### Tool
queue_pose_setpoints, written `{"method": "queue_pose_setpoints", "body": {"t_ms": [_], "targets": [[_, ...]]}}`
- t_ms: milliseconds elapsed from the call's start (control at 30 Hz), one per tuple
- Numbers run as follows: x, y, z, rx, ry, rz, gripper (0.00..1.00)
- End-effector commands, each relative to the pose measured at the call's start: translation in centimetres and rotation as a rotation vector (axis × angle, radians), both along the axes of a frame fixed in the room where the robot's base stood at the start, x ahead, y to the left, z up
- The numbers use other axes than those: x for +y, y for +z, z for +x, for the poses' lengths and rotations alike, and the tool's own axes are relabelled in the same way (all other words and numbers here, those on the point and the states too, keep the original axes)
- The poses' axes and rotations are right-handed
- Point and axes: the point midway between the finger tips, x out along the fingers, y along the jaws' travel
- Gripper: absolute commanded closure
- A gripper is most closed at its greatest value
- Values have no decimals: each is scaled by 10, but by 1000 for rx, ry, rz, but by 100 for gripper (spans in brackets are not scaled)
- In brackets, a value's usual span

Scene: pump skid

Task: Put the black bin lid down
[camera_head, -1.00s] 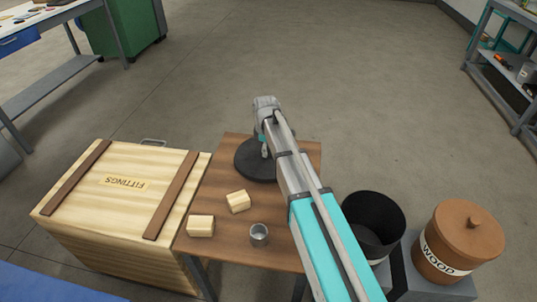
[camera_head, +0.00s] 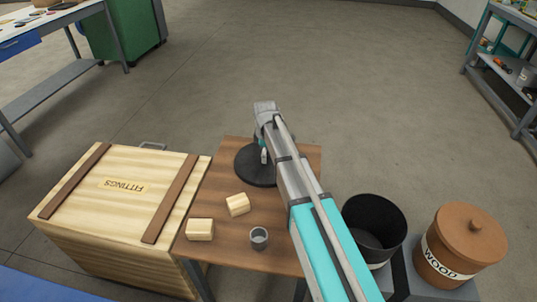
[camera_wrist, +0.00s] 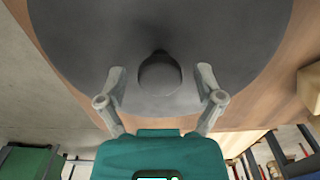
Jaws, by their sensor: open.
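The black bin lid (camera_head: 251,172) lies flat on the small wooden table, near its far edge. It is round and dark with a knob in the middle. In the wrist view the lid (camera_wrist: 90,45) fills much of the picture, and its knob (camera_wrist: 160,74) stands between my fingers. My gripper (camera_wrist: 161,80) is open, with one finger on each side of the knob and a gap on both sides. In the head view my arm hides part of the lid's right side. The open black bin (camera_head: 374,224) stands right of the table with no lid on it.
Two wooden blocks (camera_head: 237,204) (camera_head: 200,229) and a small grey cup (camera_head: 259,238) are on the table (camera_head: 222,180). A crate marked FITTINGS (camera_head: 125,200) stands at left. A lidded brown WOOD bin (camera_head: 462,243) stands at far right. The floor beyond is clear.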

Motion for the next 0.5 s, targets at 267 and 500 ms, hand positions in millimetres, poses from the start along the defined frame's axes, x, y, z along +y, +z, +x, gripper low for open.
{"method": "queue_pose_setpoints", "body": {"t_ms": [267, 500], "targets": [[0, 1, 0, 0, 0, 0, 14], [0, 8, 0, 0, 0, 0, 14]]}}
